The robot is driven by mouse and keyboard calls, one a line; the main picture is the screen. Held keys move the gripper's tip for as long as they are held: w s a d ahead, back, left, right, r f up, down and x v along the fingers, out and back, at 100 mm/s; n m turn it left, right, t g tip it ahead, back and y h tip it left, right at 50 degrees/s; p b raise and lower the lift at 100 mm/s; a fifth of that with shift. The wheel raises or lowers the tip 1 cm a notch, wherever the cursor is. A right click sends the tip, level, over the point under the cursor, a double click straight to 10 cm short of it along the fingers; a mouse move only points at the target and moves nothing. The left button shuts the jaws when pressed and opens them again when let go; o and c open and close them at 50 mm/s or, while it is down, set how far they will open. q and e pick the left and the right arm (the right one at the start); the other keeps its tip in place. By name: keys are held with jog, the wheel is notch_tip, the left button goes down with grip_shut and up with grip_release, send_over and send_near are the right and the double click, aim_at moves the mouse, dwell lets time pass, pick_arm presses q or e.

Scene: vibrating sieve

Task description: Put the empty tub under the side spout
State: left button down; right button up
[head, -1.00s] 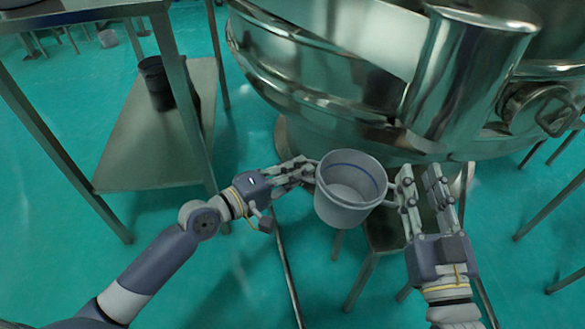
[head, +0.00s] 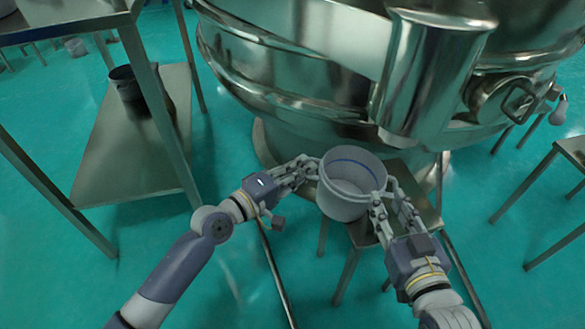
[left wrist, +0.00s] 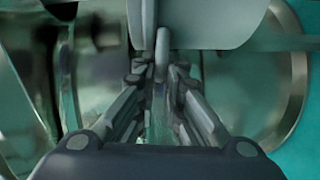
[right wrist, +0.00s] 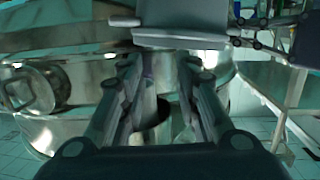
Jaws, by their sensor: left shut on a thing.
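The empty grey tub (head: 346,204), with a blue line inside, hangs upright in front of the sieve in the head view. My left gripper (head: 314,172) is shut on its left handle; the left wrist view shows the handle (left wrist: 161,55) between the fingers. My right gripper (head: 385,197) is open at the tub's right side, its fingers apart around or beside the right handle; I cannot tell which. The tub's wall (right wrist: 182,15) shows at the top of the right wrist view. The metal side spout (head: 428,85) is above and right of the tub.
A small metal stand (head: 415,188) is behind and below the tub, under the spout. The round metal sieve (head: 290,75) fills the back. A shelf table (head: 110,165) with a dark pot (head: 125,85) stands left, and another stand (head: 572,150) stands right.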

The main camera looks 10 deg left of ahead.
pick_arm(q)
jog(key=shift+w+d, duration=0.25)
jog(key=shift+d, duration=0.45)
jog(key=shift+w+d+f, duration=0.1)
jog(key=shift+w+d, duration=0.25)
jog(key=shift+d, duration=0.6)
jog(key=shift+w+d, duration=0.3)
jog(key=shift+d, duration=0.65)
jog(key=shift+w+d+f, duration=0.1)
jog(key=shift+w+d, duration=0.25)
jog(key=shift+d, duration=0.6)
jog(key=shift+w+d, duration=0.3)
jog(key=shift+d, duration=0.65)
jog(key=shift+w+d+f, duration=0.1)
jog(key=shift+d, duration=0.05)
jog(key=shift+f, duration=0.4)
pick_arm(e)
jog(key=shift+w+a+r+t, duration=0.1)
jog(key=shift+r+t, duration=0.2)
jog(key=shift+r, duration=0.15)
pick_arm(q)
jog(key=shift+f+b, duration=0.25)
jog(key=shift+b, duration=0.1)
pick_arm(e)
jog(key=shift+w+a+r+t, duration=0.1)
jog(key=shift+r+t, duration=0.1)
jog(key=shift+r, duration=0.25)
jog(key=shift+w+a+r+t, duration=0.1)
jog(key=shift+r+t, duration=0.1)
jog(key=shift+r, duration=0.2)
